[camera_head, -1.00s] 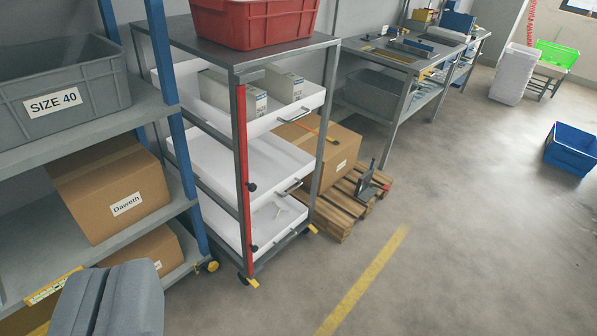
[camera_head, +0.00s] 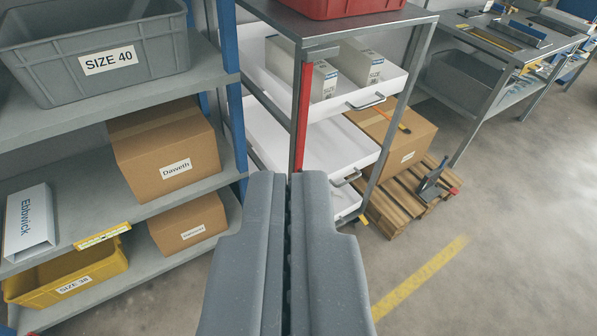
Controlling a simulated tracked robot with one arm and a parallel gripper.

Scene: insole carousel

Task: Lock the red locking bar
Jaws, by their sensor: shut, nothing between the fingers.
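The red locking bar (camera_head: 302,112) stands upright along the front left post of the grey metal trolley (camera_head: 342,24). Its upper part shows; its lower part is hidden behind my gripper. The trolley's white drawers (camera_head: 372,101) have metal handles on the front. The top one holds white boxes. My gripper (camera_head: 288,180) is shut and empty, in the lower middle of the view. In the picture its fingertips lie just below the visible part of the bar. I cannot tell how far apart they are in depth.
A shelf (camera_head: 215,73) with a grey SIZE 40 bin (camera_head: 100,55), cardboard boxes (camera_head: 165,150) and a yellow SIZE 38 bin (camera_head: 70,281) stands at left. A wooden pallet (camera_head: 402,205) lies right of the trolley. The floor at right is clear around a yellow line (camera_head: 420,278).

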